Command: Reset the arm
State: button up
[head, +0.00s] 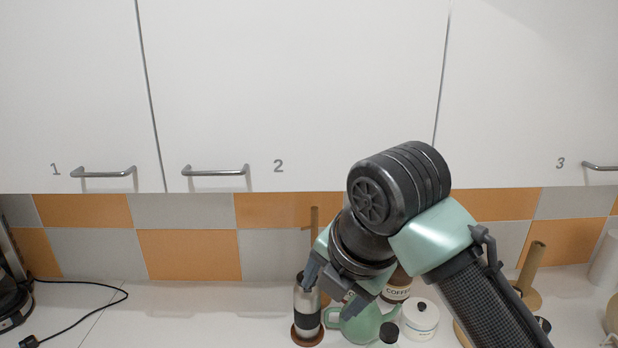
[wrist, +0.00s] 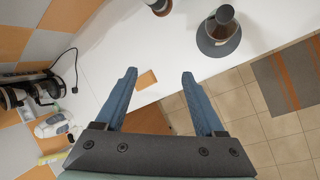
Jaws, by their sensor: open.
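My gripper (head: 333,283) is in the lower middle of the head view, in front of the counter and its back row of objects. In the wrist view my gripper (wrist: 157,86) shows two blue-grey fingers spread apart with nothing between them. My green and black arm reaches in from the lower right of the head view and hides part of the counter behind it.
White cabinets (head: 290,90) with metal handles hang above. On the counter (head: 190,315) stand a dark-banded cylinder (head: 307,312), a green teapot (head: 362,325), a coffee jar (head: 397,288) and a white lidded jar (head: 420,318). A black cable (head: 100,306) lies left. The counter's left-middle is clear.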

jog(key=w+a+r+m+t+y, duration=0.3)
jog(key=a+r+t, duration=0.1)
jog(key=a+r, duration=0.35)
jog(key=s+a+r+m+t+y+b, duration=0.1)
jog(key=a+r+m+t+y, duration=0.1)
jog(key=a+r+m+t, duration=0.3)
jog(key=s+a+r+m+t+y, duration=0.1)
jog(key=s+r+m+t, duration=0.15)
jog(key=r, duration=0.55)
jog(key=s+d+r+m+t+h+b, duration=0.1)
jog(key=s+d+r+m+t+h, duration=0.7)
jog(key=s+m, duration=0.5)
jog(key=d+r+m+t, duration=0.1)
jog(key=d+m+t, duration=0.1)
jog(key=m, duration=0.3)
jog(key=shift+d+r, duration=0.35)
jog(key=shift+t, duration=0.25)
